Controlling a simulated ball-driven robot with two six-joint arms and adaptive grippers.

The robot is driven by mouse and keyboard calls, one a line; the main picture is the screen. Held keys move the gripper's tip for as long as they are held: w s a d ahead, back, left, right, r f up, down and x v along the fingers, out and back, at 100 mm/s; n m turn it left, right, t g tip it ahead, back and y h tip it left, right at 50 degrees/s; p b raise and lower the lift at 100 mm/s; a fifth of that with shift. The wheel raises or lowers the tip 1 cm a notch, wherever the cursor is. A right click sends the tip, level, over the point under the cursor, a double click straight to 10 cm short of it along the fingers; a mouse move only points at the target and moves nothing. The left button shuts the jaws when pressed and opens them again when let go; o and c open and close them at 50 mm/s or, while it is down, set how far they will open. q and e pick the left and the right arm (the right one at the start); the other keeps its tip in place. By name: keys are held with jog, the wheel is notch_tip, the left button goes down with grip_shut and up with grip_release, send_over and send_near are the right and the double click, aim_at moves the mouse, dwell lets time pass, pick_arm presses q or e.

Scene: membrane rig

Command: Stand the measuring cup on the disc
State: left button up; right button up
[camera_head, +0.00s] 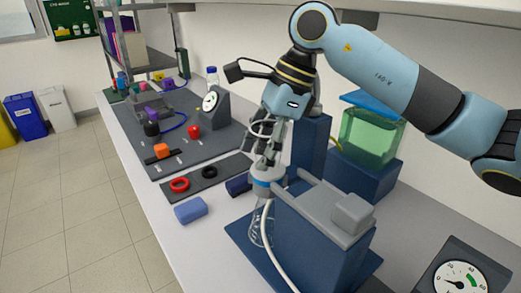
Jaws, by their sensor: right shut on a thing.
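My right gripper (268,146) comes down from the upper right and is shut on the clear measuring cup (261,132), whose outline is thin and partly covered by the fingers. The cup is directly above a blue-and-white holder (265,183) on top of a clear glass flask (259,226). The disc cannot be made out separately; the gripper and cup cover the top of the holder. Whether the cup touches the holder is too small to tell. My left gripper is out of view.
A blue block with a grey top (318,212) stands close right of the flask, with a pale hose in front. A green tank (372,136) stands behind. A gauge (461,276) is at lower right.

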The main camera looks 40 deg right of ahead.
jog(key=o, duration=1.4)
jog(key=v, duration=0.6)
jog(key=shift+d+r, duration=0.2)
jog(key=shift+r, duration=0.05)
jog(key=shift+s+r, duration=0.1)
jog(key=shift+r, duration=0.4)
